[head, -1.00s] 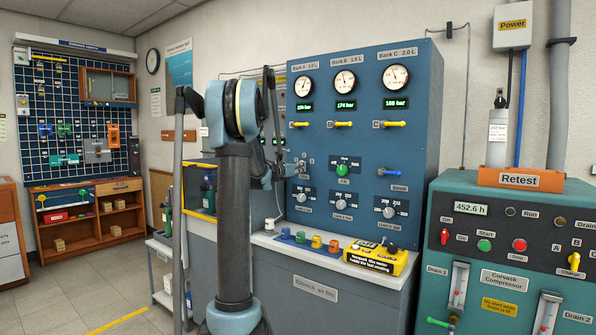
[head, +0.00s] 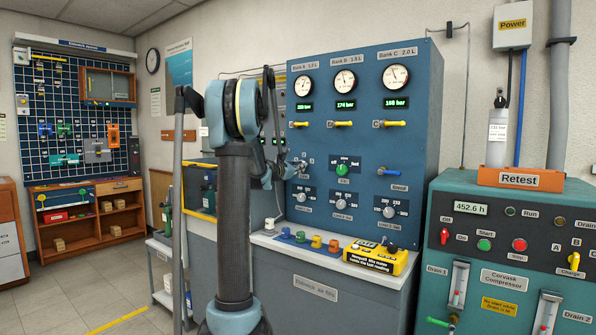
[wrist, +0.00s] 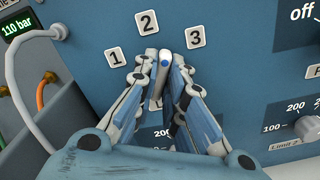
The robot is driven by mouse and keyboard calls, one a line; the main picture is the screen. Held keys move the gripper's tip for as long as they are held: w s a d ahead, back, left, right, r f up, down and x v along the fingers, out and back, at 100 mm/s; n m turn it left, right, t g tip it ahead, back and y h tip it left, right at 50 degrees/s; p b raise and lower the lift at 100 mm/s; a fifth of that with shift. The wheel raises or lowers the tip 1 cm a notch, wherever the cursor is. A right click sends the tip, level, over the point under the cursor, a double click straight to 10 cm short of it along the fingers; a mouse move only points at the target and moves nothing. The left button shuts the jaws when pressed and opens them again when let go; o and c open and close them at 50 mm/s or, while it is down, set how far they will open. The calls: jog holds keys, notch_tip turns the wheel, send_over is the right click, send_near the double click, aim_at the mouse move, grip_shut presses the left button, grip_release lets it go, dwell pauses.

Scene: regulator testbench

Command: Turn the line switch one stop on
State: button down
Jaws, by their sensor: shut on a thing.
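The line switch (wrist: 165,62) shows in the wrist view as a pale lever with a blue-tipped end on the blue panel, below the number plates 1 (wrist: 115,57), 2 (wrist: 147,22) and 3 (wrist: 195,38). My gripper (wrist: 164,72) is shut on it, one finger on each side. Its end shows between the lines to 2 and 3, but the exact stop is hard to tell, as the fingers hide its base. In the head view my gripper (head: 293,169) is at the panel's left part, and my arm partly blocks the view.
The panel (head: 410,130) also carries a green selector knob (head: 342,170), several limit knobs and yellow and blue handles. A hose (wrist: 20,80) runs along the left in the wrist view. A yellow box (head: 375,259) lies on the ledge. The green compressor (head: 490,275) stands at right.

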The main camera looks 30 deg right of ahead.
jog(key=m, duration=0.6)
jog(key=shift+m, duration=0.3)
dwell(0.4)
jog(key=c, duration=1.7)
grip_release()
jog(key=shift+o, duration=0.2)
jog(key=shift+a, duration=0.1)
jog(key=v, duration=1.2)
jog(key=shift+f, duration=0.15)
